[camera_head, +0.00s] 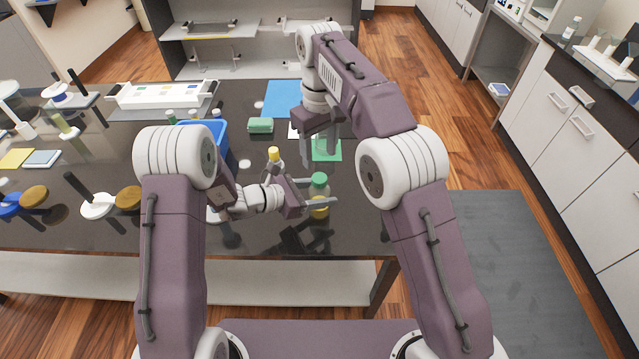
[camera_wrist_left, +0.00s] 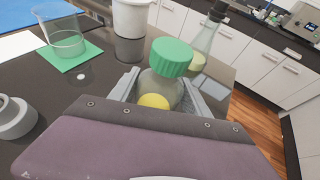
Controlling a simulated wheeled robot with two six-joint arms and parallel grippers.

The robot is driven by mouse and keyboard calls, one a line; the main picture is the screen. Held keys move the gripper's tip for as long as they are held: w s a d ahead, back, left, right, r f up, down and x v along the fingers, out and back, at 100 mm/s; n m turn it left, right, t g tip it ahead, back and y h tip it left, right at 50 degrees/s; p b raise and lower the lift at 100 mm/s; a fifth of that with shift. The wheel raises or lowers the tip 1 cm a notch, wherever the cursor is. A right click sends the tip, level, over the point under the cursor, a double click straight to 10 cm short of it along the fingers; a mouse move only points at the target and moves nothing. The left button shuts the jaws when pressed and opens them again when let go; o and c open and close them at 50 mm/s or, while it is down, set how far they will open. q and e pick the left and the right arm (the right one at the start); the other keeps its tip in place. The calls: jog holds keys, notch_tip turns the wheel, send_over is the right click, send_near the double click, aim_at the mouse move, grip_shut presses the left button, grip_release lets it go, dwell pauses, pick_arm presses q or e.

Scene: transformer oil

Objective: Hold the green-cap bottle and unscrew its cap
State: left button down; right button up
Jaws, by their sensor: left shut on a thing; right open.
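The green-cap bottle (camera_head: 319,190) stands upright near the front of the dark table, with something yellow in its lower part. My left gripper (camera_head: 312,197) is shut around the bottle's body, below the cap. In the left wrist view the green cap (camera_wrist_left: 172,56) sits on top of the bottle (camera_wrist_left: 157,88), clear of the fingers (camera_wrist_left: 160,92). My right gripper (camera_head: 320,140) is open and points down, behind the bottle and over the area of a green mat (camera_head: 327,152). Nothing shows between its fingers. The bottle's base is partly hidden by my left gripper.
A blue bin (camera_head: 216,132) with capped bottles and a green block (camera_head: 260,125) are farther back left. A clear beaker (camera_wrist_left: 66,36) stands on the green mat. A blue sheet (camera_head: 284,98) lies at the back.

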aim_at(319, 178)
jog(key=m, duration=0.5)
jog(key=shift+m, duration=0.3)
jog(key=m, duration=0.3)
jog(key=shift+m, duration=0.3)
jog(key=m, duration=2)
jog(key=shift+m, duration=0.4)
notch_tip(319, 178, down, 8)
jog(key=shift+f, duration=0.1)
